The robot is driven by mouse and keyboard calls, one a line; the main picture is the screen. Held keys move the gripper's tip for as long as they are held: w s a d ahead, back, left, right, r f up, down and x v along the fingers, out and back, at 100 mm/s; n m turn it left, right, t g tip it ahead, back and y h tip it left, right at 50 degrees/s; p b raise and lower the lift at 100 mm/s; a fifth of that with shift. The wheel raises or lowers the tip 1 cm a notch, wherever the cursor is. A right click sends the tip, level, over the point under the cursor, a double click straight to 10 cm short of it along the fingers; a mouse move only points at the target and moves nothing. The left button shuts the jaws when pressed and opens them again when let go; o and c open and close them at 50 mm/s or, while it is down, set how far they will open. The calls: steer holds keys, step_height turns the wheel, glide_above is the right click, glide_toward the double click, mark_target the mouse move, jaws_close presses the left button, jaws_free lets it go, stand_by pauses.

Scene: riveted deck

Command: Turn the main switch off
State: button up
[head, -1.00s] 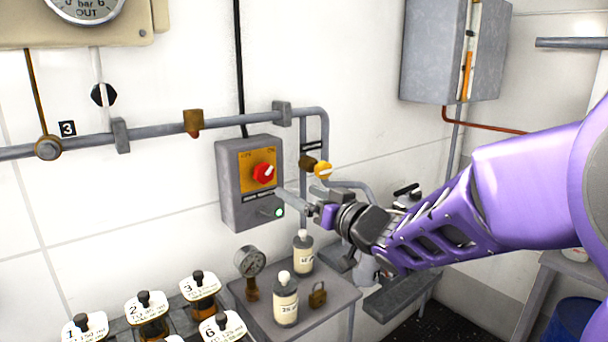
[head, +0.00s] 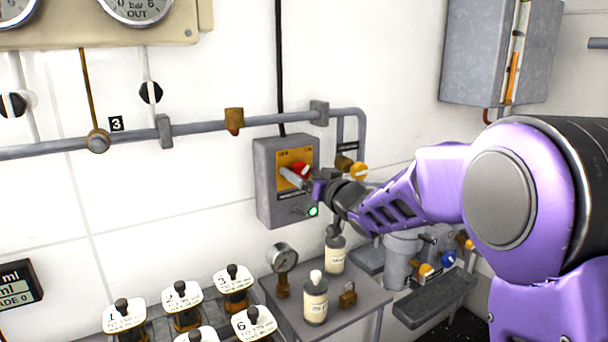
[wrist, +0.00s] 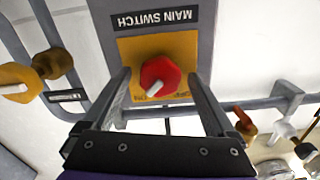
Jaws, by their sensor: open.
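The main switch is a red rotary knob (head: 301,168) on a yellow plate (head: 285,156), on the front of a grey wall box (head: 266,205). In the wrist view the red knob (wrist: 161,72) has a white pointer mark aimed to the lower left; that view is upside down, with the "MAIN SWITCH" label (wrist: 155,18) above. My gripper (head: 296,180) is in front of the box, partly covering the plate. In the wrist view my gripper (wrist: 158,76) is open, one finger on either side of the knob, with gaps to both. Whether the fingertips touch the plate cannot be told.
A yellow valve knob (head: 359,171) is close to the right. A pipe (head: 205,124) runs above the box.

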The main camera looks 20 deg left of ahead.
steer(key=shift+c, duration=0.3)
steer(key=c, duration=1.3)
